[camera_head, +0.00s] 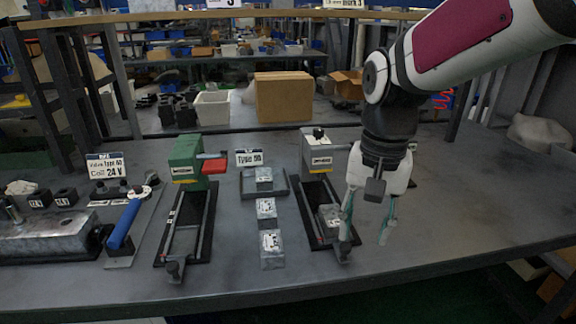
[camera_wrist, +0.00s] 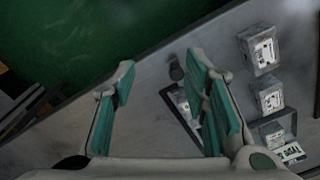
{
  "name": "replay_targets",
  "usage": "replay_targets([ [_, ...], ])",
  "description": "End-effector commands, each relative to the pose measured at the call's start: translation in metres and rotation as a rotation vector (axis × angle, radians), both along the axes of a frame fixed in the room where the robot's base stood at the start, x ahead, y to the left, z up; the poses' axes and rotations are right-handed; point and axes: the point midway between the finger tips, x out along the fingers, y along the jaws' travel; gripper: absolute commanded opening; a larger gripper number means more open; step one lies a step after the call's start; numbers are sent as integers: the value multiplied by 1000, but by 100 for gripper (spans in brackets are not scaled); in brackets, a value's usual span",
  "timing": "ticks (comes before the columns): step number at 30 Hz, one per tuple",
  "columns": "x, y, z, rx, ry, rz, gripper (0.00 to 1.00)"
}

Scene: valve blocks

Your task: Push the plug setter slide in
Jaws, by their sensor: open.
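A grey-headed setter (camera_head: 316,153) stands right of centre in the head view. Its label is too small to read, so I cannot tell for sure that it is the plug setter. Its dark slide track (camera_head: 313,205) runs toward the table's front edge, with a metal block (camera_head: 329,216) on it. A dark knob (camera_head: 343,249) stands at the slide's front end and also shows in the wrist view (camera_wrist: 176,71). My gripper (camera_head: 366,238) is open and points down, just right of the knob. In the wrist view my gripper's fingers (camera_wrist: 160,72) are apart, with nothing held between them.
A green setter (camera_head: 185,158) with a red part and its own slide stands to the left. Several metal blocks (camera_head: 271,243) sit between the two setters, one in a dark tray (camera_head: 246,191). A blue-handled lever (camera_head: 123,224) is farther left. The table right of my gripper is clear.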

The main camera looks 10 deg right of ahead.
Motion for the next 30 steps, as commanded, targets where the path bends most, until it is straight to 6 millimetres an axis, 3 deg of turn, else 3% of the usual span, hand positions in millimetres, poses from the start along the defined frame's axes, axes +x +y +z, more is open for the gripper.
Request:
replay_targets([
  [1, 6, 0, 14, -1, 6, -24, 41],
  [6, 29, 0, 32, -8, 10, -114, 41],
  [17, 57, 0, 43, -20, 10, -241, 41],
  [23, 60, 0, 34, -21, 11, -253, 41],
  [30, 59, 0, -7, -22, 15, -252, 41],
])
